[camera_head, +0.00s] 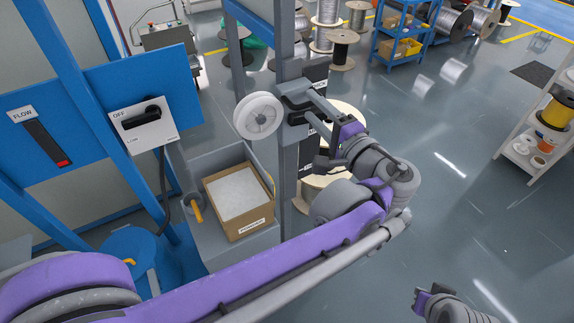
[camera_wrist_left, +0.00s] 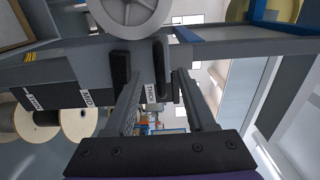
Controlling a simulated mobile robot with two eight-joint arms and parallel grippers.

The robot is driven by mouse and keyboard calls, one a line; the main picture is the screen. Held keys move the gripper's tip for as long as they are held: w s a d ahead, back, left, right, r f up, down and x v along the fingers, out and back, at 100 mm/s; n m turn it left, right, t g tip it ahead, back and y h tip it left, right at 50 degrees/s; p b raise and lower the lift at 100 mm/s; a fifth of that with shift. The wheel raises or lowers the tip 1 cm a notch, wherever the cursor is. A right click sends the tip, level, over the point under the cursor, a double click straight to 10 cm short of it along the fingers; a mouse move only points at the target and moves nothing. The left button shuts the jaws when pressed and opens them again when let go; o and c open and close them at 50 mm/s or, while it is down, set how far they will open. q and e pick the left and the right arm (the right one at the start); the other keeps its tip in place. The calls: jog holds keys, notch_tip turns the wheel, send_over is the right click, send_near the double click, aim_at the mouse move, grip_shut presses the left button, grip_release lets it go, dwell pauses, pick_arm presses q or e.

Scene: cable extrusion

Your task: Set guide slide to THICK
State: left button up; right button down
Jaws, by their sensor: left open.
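The guide assembly carries a white roller (camera_head: 259,115) on a grey upright post in the head view. In the left wrist view the roller (camera_wrist_left: 130,8) is at the top, above a grey bar. A white label reading THICK (camera_wrist_left: 151,93) shows between my left fingers. A dark upright block (camera_wrist_left: 161,62) stands at the bar between the fingertips; whether they touch it I cannot tell. A second dark block (camera_wrist_left: 120,70) is left of it. My left gripper (camera_head: 299,104) is open at the guide assembly. My right gripper (camera_head: 420,299) is low right, away from the guide.
A cardboard box (camera_head: 238,199) sits on a grey stand left of the post. A blue panel holds a FLOW slider (camera_head: 46,142) and an OFF switch (camera_head: 143,121). Pale spools (camera_head: 338,125) stand behind my left wrist. The floor to the right is mostly clear.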

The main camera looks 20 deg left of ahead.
pick_arm(q)
jog(key=v, duration=0.5)
jog(key=shift+s+d, duration=0.2)
jog(key=shift+a+f, duration=0.1)
dwell(0.5)
jog(key=s+a+f+n+g+h, duration=0.1)
jog(key=s+a+f+g+h, duration=0.2)
jog(key=a+f, duration=0.35)
jog(key=s+a+f+n+g+h, duration=0.1)
jog(key=s+a+f+g+h, duration=0.2)
jog(key=f, duration=0.6)
jog(key=s+d+f+n+t+h, duration=0.1)
jog(key=s+d+f+n+h, duration=0.1)
jog(key=s+f+n+h, duration=0.3)
jog(key=s+f+h, duration=0.3)
jog(key=f, duration=0.2)
jog(key=shift+s+d+n, duration=0.15)
jog(key=shift+s+n, duration=0.15)
jog(key=shift+s, duration=0.05)
